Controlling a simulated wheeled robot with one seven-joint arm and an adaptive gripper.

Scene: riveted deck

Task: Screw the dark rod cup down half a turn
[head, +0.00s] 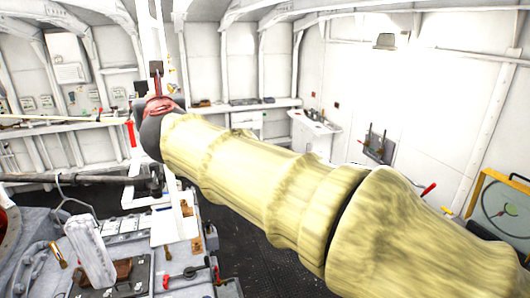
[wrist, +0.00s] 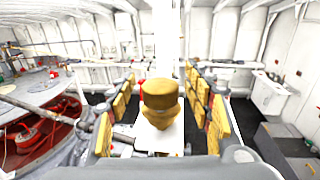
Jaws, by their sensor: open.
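My gripper (wrist: 162,92) shows in the wrist view with its yellow-padded fingers spread wide to the left and right. A brown-gold, stepped round piece (wrist: 160,105) appears between the fingers, in front of a white surface. I cannot tell whether the fingers touch it, or whether it is the dark rod cup. No dark cup can be made out clearly in either view. In the head view my pale yellow arm runs from the lower right to a grey and red wrist at the upper left; the fingers cannot be made out there.
A long dark rod (head: 80,178) lies across the left of the head view, above a cluttered grey bench (head: 140,243) with red-handled fittings. A white cabinet (head: 315,130) stands at the back wall. A yellow-framed panel (head: 487,195) is at the right. Dark floor (head: 262,268) shows below my arm.

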